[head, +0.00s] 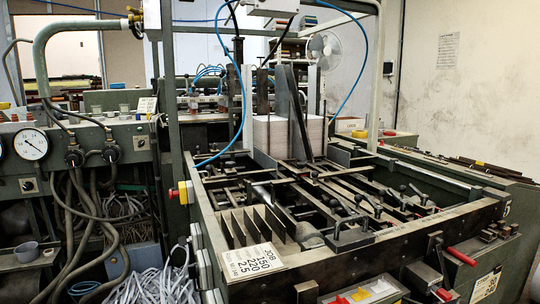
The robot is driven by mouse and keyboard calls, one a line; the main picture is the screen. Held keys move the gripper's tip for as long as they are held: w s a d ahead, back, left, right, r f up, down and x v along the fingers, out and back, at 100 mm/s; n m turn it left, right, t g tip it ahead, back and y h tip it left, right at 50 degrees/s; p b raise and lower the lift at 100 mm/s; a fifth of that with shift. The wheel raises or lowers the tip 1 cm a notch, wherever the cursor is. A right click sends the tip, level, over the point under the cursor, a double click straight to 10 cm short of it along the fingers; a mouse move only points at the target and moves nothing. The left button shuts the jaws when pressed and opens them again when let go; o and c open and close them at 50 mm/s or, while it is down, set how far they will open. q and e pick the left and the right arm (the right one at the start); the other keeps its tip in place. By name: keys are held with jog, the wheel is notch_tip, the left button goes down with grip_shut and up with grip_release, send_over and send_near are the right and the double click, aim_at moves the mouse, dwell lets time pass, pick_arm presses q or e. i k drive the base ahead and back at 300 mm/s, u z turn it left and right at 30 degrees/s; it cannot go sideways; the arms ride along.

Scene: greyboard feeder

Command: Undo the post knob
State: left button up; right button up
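The greyboard feeder's green frame (400,232) fills the right half of the head view. A white stack of board (268,136) stands at its back, against tall metal upright posts (298,115). Several dark clamps and small handles (367,203) sit on the bars inside the frame. I cannot tell which part is the post knob; at this size no knob on the posts is clear. Neither of my grippers is in view, and nothing is seen touching the posts.
A card with numbers (254,260) lies at the frame's front left corner, by a row of upright dividers (250,224). Red handles (461,257) stick out at the front right. A blue hose (243,100) hangs beside the stack. A gauge panel (31,144) and loose cables stand left.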

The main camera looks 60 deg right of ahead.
aim_at(302, 164)
jog(key=i, duration=3.15)
jog(key=z, duration=3.1)
